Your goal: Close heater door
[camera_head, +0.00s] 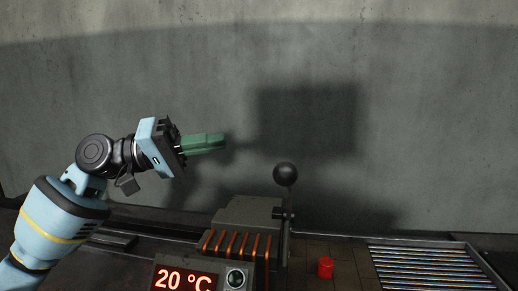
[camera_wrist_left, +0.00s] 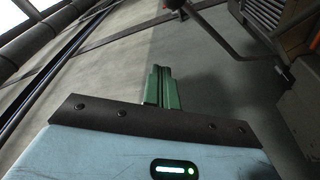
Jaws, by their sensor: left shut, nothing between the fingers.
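The heater (camera_head: 246,212) is a dark grey box at the bottom centre of the head view, with several glowing orange bars on its front. A lever with a black ball knob (camera_head: 285,174) stands upright at its right side. I cannot make out clearly which panel is the door. My left gripper (camera_head: 222,141) has green fingers closed together, empty, above and left of the knob and apart from it. The closed fingers also show in the left wrist view (camera_wrist_left: 161,88), with the dark knob (camera_wrist_left: 174,4) at the top. My right gripper is not in view.
A display reading 20 °C (camera_head: 184,280) and a round button (camera_head: 236,278) sit in front of the heater. A small red cylinder (camera_head: 325,267) stands right of the lever. A metal slatted rack (camera_head: 430,267) lies farther right. A bare grey wall (camera_head: 420,130) is behind.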

